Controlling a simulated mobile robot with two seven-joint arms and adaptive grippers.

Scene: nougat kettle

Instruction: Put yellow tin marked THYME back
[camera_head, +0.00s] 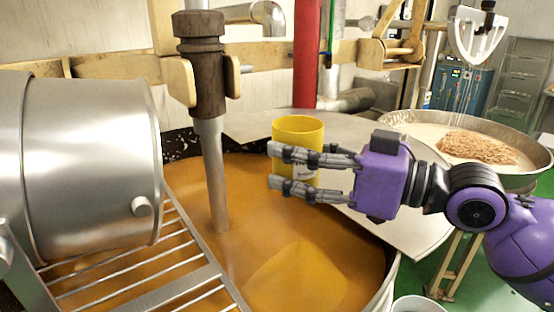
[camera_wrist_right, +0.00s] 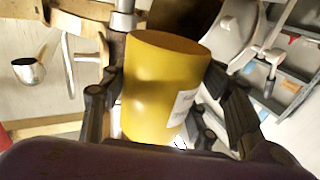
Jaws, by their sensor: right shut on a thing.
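The yellow tin (camera_head: 298,128) is held upright in the head view, with a white label low on its side whose writing is too small to read. My right gripper (camera_head: 283,171) is shut on the tin, its fingers around the tin's sides. The tin shows over the kettle's orange-brown contents and the grey lid sheet. In the right wrist view the tin (camera_wrist_right: 160,85) sits between the two fingers (camera_wrist_right: 165,115), its label partly hidden by a finger. My left gripper is not in view.
A kettle of orange-brown mass (camera_head: 300,270) with a stirring shaft (camera_head: 210,170) lies below. A steel drum (camera_head: 90,160) and grate (camera_head: 150,270) stand left. A grey sheet (camera_head: 400,220) lies behind the gripper. A pan of nuts (camera_head: 480,148) is at right.

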